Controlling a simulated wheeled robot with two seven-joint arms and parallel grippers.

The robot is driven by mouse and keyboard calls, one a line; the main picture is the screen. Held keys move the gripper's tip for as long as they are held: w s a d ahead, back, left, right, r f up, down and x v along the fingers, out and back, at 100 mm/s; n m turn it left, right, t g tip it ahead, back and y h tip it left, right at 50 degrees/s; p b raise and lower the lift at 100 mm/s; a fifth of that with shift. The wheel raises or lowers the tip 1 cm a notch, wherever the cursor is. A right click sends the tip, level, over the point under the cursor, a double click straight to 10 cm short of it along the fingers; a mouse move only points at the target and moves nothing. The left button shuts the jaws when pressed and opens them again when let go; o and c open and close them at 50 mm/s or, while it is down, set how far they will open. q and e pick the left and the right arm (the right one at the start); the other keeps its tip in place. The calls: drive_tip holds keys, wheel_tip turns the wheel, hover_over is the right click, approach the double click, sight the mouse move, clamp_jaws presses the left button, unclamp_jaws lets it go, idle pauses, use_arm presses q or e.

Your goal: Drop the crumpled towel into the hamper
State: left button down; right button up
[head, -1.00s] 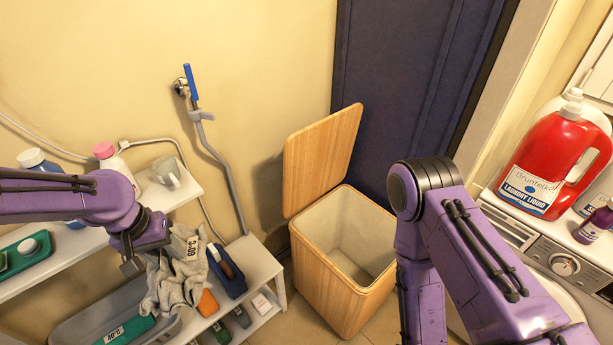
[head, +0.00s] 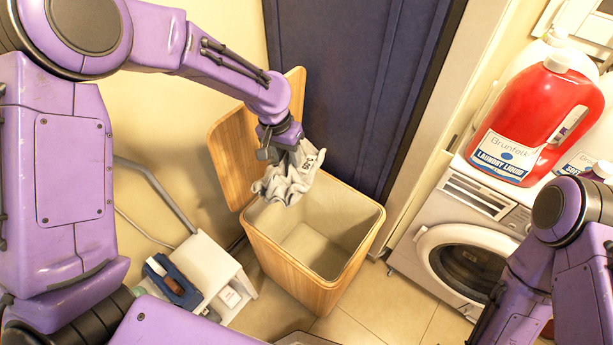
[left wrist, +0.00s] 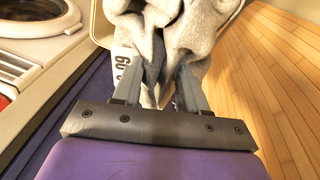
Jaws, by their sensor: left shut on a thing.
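The crumpled grey towel (head: 288,177) hangs from my left gripper (head: 277,143), whose fingers are shut on it. It also shows in the left wrist view (left wrist: 185,28), bunched between and beyond the fingers (left wrist: 157,92), with a printed "60" label. The wooden hamper (head: 301,272) stands on the floor with its lid (head: 232,158) open and tilted back. In the head view the towel overlaps the back left part of the hamper's opening and appears above the rim. The hamper's pale lining shows, and its visible inside looks empty. My right gripper is out of view.
A white low shelf (head: 213,262) with a dark blue item (head: 172,281) stands left of the hamper. A washing machine (head: 452,215) is to the right, with a red laundry liquid bottle (head: 533,120) on top. A dark blue door (head: 350,90) is behind.

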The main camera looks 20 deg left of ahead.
use_arm(q)
drive_tip(key=w+a+f+m+b, duration=0.1)
drive_tip(key=f+b, duration=0.4)
drive_tip(key=f, duration=0.6)
drive_tip(key=w+f+m+b, duration=0.1)
drive_tip(key=w+f+b, duration=0.3)
drive_tip(key=f, duration=0.8)
drive_tip(key=w+a+f+b, duration=0.1)
drive_tip(key=w+f+b, duration=0.2)
drive_tip(key=f+b, duration=0.4)
wheel_tip(320, 180, down, 4)
drive_tip(key=shift+a+f+m+y+b, duration=0.25)
drive_tip(key=shift+a+m+y+b, duration=0.05)
drive_tip(key=shift+a+m+b, duration=0.1)
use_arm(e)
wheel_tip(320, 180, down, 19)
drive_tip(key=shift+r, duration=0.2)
use_arm(q)
drive_tip(key=shift+w, duration=0.1)
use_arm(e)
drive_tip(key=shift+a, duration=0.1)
use_arm(q)
drive_tip(key=c, duration=0.5)
unclamp_jaws()
drive_tip(key=shift+r, duration=0.1)
